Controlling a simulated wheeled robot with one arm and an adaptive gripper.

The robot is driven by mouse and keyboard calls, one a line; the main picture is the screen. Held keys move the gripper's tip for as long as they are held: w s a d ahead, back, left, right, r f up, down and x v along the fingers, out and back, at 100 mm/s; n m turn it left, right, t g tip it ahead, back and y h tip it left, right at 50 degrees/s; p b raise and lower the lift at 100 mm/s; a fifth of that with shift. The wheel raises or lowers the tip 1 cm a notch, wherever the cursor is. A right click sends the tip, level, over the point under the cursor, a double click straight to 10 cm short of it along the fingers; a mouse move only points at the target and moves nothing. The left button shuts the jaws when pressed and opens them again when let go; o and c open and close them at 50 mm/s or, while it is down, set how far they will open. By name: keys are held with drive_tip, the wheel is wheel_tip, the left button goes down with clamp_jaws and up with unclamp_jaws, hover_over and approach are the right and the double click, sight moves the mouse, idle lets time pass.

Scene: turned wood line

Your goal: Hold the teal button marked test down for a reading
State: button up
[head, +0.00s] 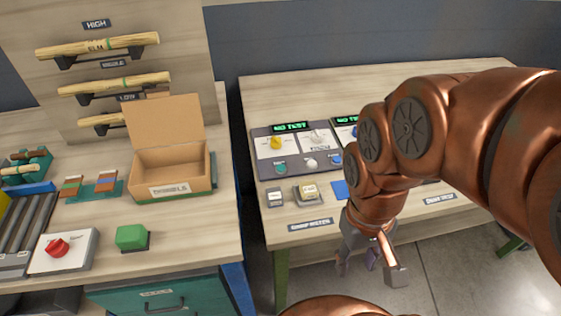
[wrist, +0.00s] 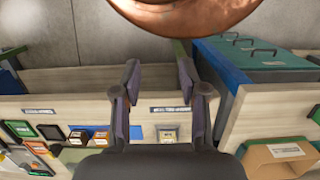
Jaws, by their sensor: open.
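The teal button (head: 280,167) sits at the lower left of a grey panel (head: 264,148) on the right bench; its lettering is too small to read.
A white knob (head: 311,163) and a blue button (head: 336,160) share the panel. Small blocks (head: 308,192) stand before it. My arm hides the panel's right part. An open cardboard box (head: 171,162) and a green block (head: 131,237) stand on the left bench.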

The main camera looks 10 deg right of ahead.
clamp_jaws()
idle(1.3)
